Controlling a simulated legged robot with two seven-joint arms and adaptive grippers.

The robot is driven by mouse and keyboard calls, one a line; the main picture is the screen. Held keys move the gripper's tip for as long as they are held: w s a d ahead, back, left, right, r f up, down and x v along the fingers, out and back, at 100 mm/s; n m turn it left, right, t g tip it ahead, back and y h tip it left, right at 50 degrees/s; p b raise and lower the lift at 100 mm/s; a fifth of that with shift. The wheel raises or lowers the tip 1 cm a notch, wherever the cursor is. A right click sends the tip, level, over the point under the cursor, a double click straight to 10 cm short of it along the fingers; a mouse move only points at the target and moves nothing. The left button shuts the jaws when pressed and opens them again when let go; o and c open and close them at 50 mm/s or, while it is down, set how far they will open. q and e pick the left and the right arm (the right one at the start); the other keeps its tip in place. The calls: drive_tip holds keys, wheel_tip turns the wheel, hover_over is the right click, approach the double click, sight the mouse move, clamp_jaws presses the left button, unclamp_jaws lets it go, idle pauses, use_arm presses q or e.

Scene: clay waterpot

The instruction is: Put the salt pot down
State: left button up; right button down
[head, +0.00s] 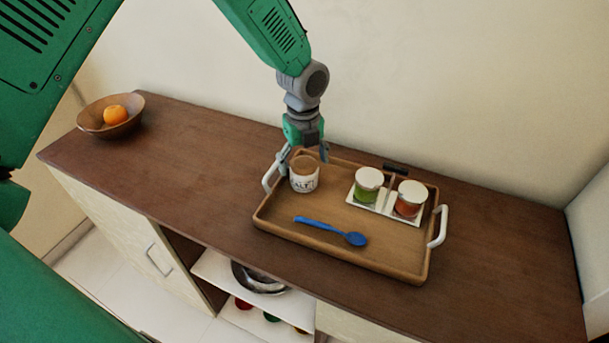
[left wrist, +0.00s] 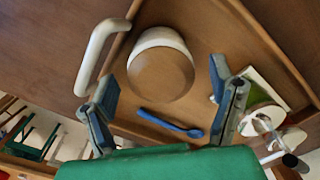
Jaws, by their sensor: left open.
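The salt pot (head: 304,180), white with a brown lid and dark lettering, stands upright in the left part of the wooden tray (head: 392,262). My left gripper (head: 304,156) is open just above and behind the pot, pointing down. In the left wrist view the pot's round lid (left wrist: 161,75) lies ahead of the two spread fingers (left wrist: 164,95), with clear space between them and it. Nothing is held. My right gripper is not in view.
A blue spoon (head: 332,231) lies in the tray. A white caddy (head: 384,206) with green and red jars stands at the tray's right. White handles (head: 438,227) rise at both ends. A bowl (head: 92,120) with an orange (head: 115,114) sits at the counter's far left.

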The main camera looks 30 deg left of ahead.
sight(304, 162)
use_arm(q)
wheel_tip(304, 162, up, 8)
drive_tip(key=shift+f, duration=0.1)
idle(0.5)
